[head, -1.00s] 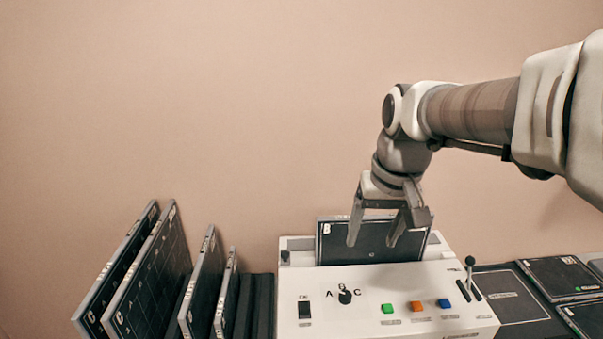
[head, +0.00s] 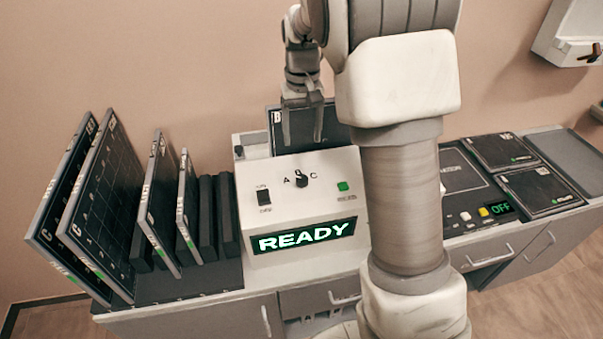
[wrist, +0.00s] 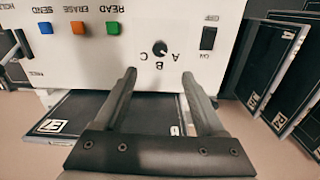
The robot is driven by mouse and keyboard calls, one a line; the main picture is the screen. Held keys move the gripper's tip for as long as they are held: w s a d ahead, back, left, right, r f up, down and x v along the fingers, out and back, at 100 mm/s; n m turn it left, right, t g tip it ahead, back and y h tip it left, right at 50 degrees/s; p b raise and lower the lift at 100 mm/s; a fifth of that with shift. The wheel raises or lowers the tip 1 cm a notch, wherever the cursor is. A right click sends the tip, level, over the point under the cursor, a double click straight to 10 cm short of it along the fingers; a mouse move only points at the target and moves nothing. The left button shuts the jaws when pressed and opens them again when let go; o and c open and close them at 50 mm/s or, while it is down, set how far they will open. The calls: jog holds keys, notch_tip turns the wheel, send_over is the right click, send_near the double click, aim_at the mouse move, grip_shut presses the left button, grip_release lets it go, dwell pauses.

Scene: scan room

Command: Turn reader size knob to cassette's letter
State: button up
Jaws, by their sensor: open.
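The size knob (head: 302,181) is a small black dial on the white reader (head: 275,200), between the letters A and C. In the wrist view the knob (wrist: 159,47) shows upside down with A, B and C around it; I cannot tell surely which letter its mark faces. My gripper (head: 302,142) is open and empty, pointing down in front of the cassette and behind the knob. In the wrist view its fingertips (wrist: 158,75) are apart, with the knob beyond them.
The reader's screen (head: 304,236) reads READY. A black switch (head: 264,198) and a green button (head: 343,186) flank the knob. Several cassettes (head: 110,200) lean in a rack at left. Flat panels (head: 538,188) and an OFF display (head: 501,209) lie at right.

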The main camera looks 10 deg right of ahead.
aim_at(302, 179)
notch_tip(302, 179, down, 14)
jog(key=shift+r, duration=0.25)
jog(key=shift+c, duration=0.4)
grip_shut()
